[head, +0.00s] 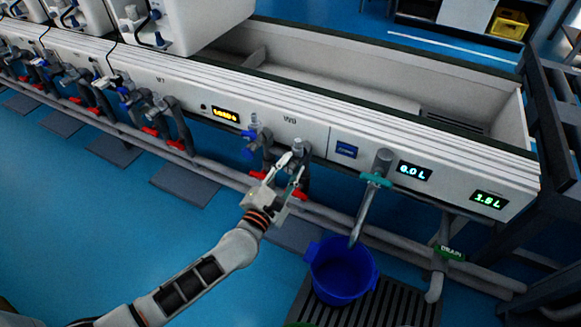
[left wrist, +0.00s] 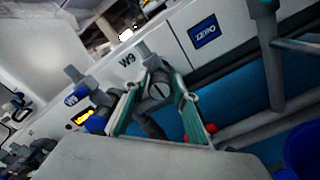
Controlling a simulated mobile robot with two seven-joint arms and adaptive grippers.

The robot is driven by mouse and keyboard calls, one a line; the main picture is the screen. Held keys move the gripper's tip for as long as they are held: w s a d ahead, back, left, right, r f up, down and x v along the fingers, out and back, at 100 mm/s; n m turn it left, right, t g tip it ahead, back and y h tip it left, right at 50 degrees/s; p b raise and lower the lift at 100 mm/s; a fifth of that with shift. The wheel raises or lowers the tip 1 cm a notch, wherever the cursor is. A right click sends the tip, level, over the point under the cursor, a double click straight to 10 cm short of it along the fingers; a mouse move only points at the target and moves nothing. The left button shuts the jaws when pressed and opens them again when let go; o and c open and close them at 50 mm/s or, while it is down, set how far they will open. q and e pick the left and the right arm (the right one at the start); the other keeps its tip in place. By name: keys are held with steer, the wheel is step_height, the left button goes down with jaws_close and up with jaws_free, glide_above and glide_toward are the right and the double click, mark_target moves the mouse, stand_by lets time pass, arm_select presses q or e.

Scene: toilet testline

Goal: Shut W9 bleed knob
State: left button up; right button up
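My right gripper is not in view.
Blue valve handles (head: 249,147) are left of the fitting and red handles (head: 257,175) are below. Right of it are a ZERO button (head: 346,150) and a spout with a teal handle (head: 375,180). A blue bucket (head: 341,270) stands under the spout.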

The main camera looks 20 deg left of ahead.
arm_select(q)
jaws_close()
